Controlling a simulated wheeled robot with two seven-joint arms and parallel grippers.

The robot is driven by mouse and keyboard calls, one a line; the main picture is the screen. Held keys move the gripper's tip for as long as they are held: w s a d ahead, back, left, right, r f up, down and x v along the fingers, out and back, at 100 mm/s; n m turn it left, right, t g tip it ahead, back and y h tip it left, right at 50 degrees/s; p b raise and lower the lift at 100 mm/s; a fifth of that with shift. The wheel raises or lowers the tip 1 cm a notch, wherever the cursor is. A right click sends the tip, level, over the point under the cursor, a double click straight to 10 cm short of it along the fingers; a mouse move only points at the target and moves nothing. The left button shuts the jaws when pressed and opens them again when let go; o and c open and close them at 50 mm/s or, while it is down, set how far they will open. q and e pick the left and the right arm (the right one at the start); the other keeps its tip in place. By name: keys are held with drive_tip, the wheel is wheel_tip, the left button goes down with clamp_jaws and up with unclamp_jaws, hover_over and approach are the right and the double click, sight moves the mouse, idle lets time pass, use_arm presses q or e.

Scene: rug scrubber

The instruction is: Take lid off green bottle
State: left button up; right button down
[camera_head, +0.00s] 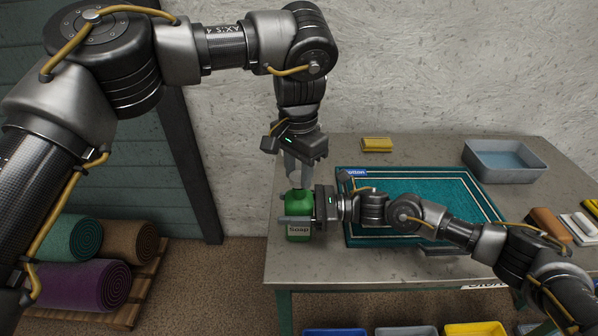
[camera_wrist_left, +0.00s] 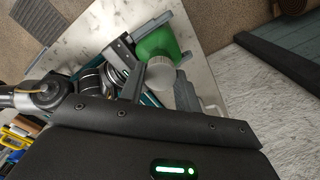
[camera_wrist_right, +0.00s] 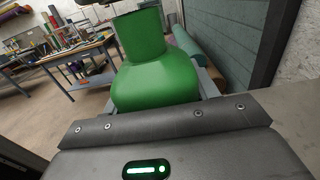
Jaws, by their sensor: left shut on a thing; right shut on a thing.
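The green bottle (camera_head: 299,206) with a soap label stands upright at the left end of the table; it also shows in the left wrist view (camera_wrist_left: 157,40) and large in the right wrist view (camera_wrist_right: 155,85). My right gripper (camera_head: 297,220) comes from the right and is shut on the bottle's body. My left gripper (camera_head: 297,180) points down from above and is shut on the pale ribbed lid (camera_wrist_left: 160,73) at the bottle's top. The lid is mostly hidden in the head view. I cannot tell whether a gap separates lid and bottle.
A teal rug (camera_head: 420,195) lies on the grey table (camera_head: 335,262) right of the bottle, under my right arm. A yellow sponge (camera_head: 377,144) and a grey tub (camera_head: 504,160) sit behind. Brushes (camera_head: 580,225) lie at right.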

sight(298, 176)
use_arm(q)
drive_tip(key=shift+r, duration=2)
use_arm(e)
drive_tip(key=shift+c, duration=1.8)
unclamp_jaws()
use_arm(q)
wheel_tip(298, 176, down, 4)
drive_tip(key=b, duration=0.4)
drive_tip(key=shift+f, duration=0.1)
use_arm(e)
drive_tip(key=d, duration=1)
drive_tip(key=shift+d+f, duration=0.15)
drive_tip(key=shift+d, duration=0.2)
use_arm(q)
drive_tip(key=shift+f, duration=0.15)
use_arm(e)
drive_tip(key=shift+d+r, duration=0.2)
drive_tip(key=shift+d, duration=0.55)
